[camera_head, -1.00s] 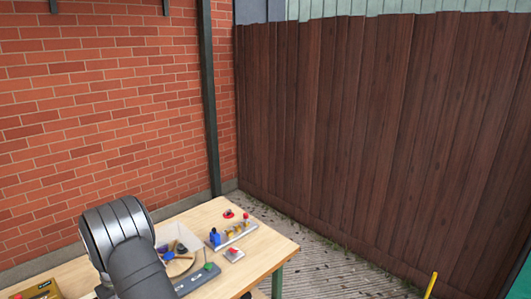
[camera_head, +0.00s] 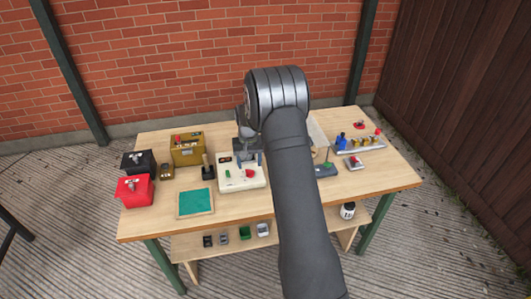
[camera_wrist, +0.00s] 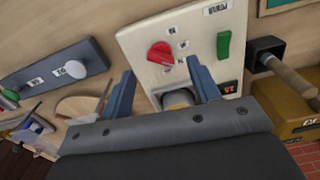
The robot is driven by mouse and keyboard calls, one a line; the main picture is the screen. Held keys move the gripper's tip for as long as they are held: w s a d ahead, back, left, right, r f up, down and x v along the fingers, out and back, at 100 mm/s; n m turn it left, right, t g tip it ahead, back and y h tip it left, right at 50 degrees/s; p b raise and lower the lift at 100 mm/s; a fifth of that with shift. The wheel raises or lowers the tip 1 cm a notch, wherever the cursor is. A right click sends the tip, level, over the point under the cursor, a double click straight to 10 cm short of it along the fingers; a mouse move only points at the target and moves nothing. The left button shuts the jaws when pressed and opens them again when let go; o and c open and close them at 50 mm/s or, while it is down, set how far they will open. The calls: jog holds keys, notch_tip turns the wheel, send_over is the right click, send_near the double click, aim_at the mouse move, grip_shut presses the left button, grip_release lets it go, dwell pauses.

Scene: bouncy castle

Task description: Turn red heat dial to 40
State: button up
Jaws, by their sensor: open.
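The red heat dial (camera_wrist: 160,54) sits on the pale control box (camera_wrist: 142,34) in the wrist view, with small marks around it that are too small to read. A green switch (camera_wrist: 223,45) and a dark display with reddish digits (camera_wrist: 229,87) are on the same box. In the head view the box (camera_head: 257,183) stands mid-table, its red dial (camera_head: 250,173) small. My gripper (camera_wrist: 162,87) is open and empty, its two blue fingers apart, with the dial visible beyond and between them. No contact with the dial shows. In the head view my arm hides part of the area.
On the wooden table (camera_head: 150,222), a red box (camera_head: 134,192), a black box (camera_head: 136,163), a brown box (camera_head: 187,151) and a green pad (camera_head: 195,202) stand left. A black handle (camera_head: 207,168) stands close beside the control box.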

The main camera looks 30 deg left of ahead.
aim_at(250, 170)
notch_tip(250, 170, up, 14)
jog(key=m, duration=0.6)
notch_tip(250, 170, down, 17)
jog(key=shift+f, duration=0.2)
jog(key=c, duration=1)
